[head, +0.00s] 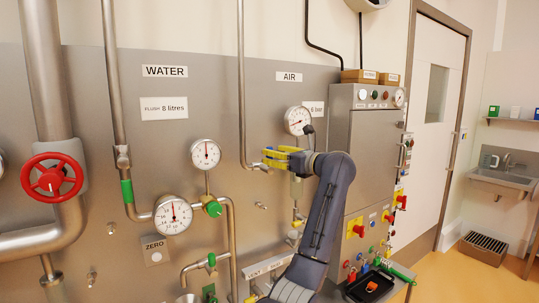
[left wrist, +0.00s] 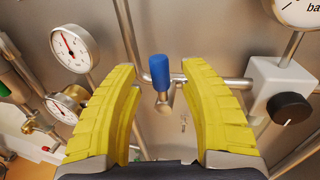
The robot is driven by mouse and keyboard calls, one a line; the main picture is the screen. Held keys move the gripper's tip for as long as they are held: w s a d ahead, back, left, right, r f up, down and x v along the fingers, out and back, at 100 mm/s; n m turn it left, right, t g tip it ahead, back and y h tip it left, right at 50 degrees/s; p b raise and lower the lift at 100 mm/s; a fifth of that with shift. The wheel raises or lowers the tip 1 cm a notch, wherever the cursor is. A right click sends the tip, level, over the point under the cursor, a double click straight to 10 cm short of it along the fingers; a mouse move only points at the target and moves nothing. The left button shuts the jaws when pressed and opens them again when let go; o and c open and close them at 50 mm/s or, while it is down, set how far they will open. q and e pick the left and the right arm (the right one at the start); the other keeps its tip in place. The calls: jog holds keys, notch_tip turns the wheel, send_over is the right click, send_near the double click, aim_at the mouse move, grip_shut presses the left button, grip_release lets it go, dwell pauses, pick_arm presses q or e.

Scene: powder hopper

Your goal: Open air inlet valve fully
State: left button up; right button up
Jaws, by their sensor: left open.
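The air inlet valve shows in the left wrist view as a blue handle (left wrist: 159,67) on a thin horizontal metal pipe. The handle stands upright, above the valve body. In the head view the valve is hidden behind my gripper, under the AIR label (head: 289,77). My left gripper (head: 272,158) has yellow ribbed fingers and is at the lower end of the air pipe (head: 241,100). In the left wrist view the left gripper (left wrist: 161,74) is open, with one finger on each side of the handle. I see no finger touching it. My right gripper is not in view.
A pressure gauge (head: 298,121) and a black regulator knob (left wrist: 291,108) are right of the valve. Water gauges (head: 205,154) and a green-handled valve (head: 213,208) are to the left. A grey control cabinet (head: 376,150) stands right of the arm.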

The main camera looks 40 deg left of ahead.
pick_arm(q)
jog(key=shift+w+a, duration=0.1)
jog(key=shift+a, duration=1.1)
grip_shut()
